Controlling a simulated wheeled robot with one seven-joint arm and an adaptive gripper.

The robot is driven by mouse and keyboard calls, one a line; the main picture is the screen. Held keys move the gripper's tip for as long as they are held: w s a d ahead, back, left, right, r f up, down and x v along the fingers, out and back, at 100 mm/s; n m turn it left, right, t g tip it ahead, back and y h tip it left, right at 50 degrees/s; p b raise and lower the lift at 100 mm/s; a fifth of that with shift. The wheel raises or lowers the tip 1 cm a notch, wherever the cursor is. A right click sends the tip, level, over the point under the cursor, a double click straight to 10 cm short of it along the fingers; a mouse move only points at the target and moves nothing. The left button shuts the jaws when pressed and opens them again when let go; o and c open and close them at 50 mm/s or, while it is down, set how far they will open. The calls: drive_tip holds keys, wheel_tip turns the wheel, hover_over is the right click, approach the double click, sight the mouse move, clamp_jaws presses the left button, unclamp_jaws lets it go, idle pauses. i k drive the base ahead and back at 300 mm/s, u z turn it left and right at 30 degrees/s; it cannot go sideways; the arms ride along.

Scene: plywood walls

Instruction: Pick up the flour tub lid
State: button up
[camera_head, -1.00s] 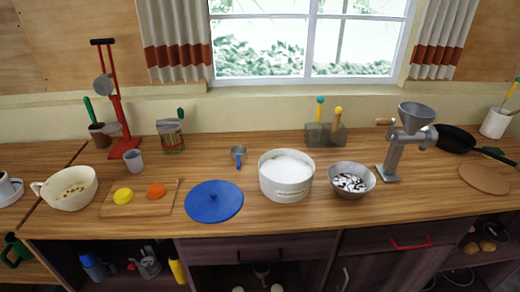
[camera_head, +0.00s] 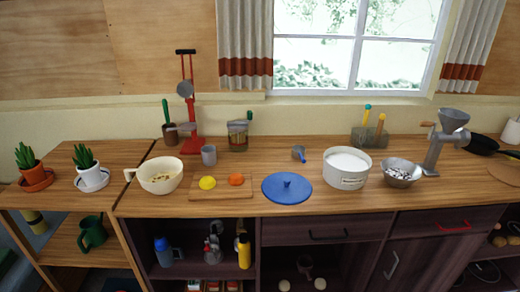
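The blue round lid (camera_head: 287,188) with a small knob on top lies flat on the wooden counter near its front edge. The white flour tub (camera_head: 346,168) stands open just to its right, filled with white flour, with a label on its front. The lid and the tub look slightly apart. My gripper is not in view.
Left of the lid is a board (camera_head: 222,194) with yellow and orange pieces, then a cream bowl (camera_head: 160,175). A blue-handled scoop (camera_head: 299,154) lies behind the lid. Right of the tub stand a metal bowl (camera_head: 400,172) and a grinder (camera_head: 447,140).

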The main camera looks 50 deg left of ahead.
sight(283, 187)
drive_tip(key=u, duration=0.05)
drive_tip(key=k, duration=0.2)
drive_tip(key=u, duration=1.7)
drive_tip(key=i, duration=0.3)
drive_tip(key=z, duration=0.05)
